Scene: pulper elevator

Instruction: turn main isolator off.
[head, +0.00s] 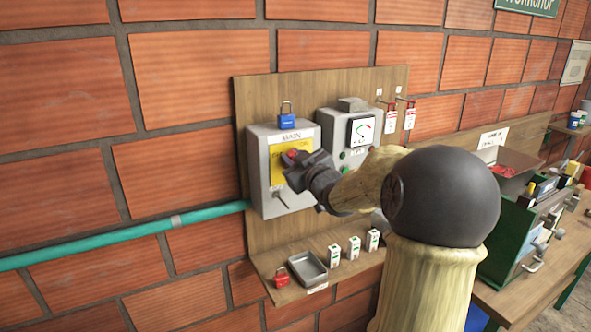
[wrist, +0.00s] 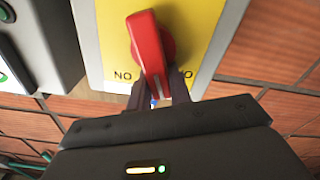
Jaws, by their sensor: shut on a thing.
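The main isolator is a grey box (head: 268,190) marked MAIN on the wooden board, with a yellow plate (head: 277,168) on its front. Its red rotary handle (head: 291,155) is partly hidden by my gripper (head: 302,165) in the head view. In the wrist view, the red handle (wrist: 147,45) stands out from the yellow plate (wrist: 200,22), its grip pointing down the picture. My gripper (wrist: 158,95) is shut on the lower end of the handle, one finger on each side. Black letters show on both sides of the handle, partly covered.
A blue padlock (head: 287,117) sits on top of the box. A meter box (head: 350,140) is close to its right. Red tags (head: 391,117) hang from hooks. The shelf below holds a metal tray (head: 308,268), a red padlock (head: 281,277) and small white boxes. A cluttered bench stands at right.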

